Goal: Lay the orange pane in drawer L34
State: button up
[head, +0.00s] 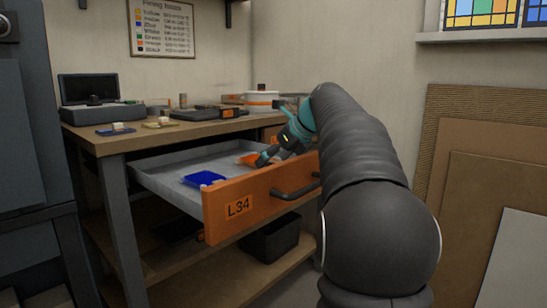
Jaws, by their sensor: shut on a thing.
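Drawer L34 (272,207) has an orange front with an L34 label and a dark handle, and it stands pulled out from the bench. A blue pane (204,178) lies on its grey floor. My gripper (265,157) reaches over the drawer front from the right, fingers pointing down and left. It is shut on the orange pane (248,159), which shows at the fingertips inside the drawer's outline, toward its back right. I cannot tell whether the pane touches the drawer floor. Part of the pane is hidden by the fingers.
The wooden bench top (122,139) carries a dark open case (90,98), small coloured pieces and tools. A black bin (268,240) stands on the lower shelf. Boards (480,185) lean on the right wall. The drawer floor left of the gripper has free room around the blue pane.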

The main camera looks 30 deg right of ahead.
jog(key=shift+s+d+f, duration=0.1)
jog(key=shift+s+d, duration=0.05)
jog(key=shift+s, duration=0.15)
dwell(0.8)
dwell(0.3)
jog(key=o, duration=0.9)
jog(key=shift+p, duration=0.3)
notch_tip(320, 180, up, 7)
jog(key=p, duration=0.8)
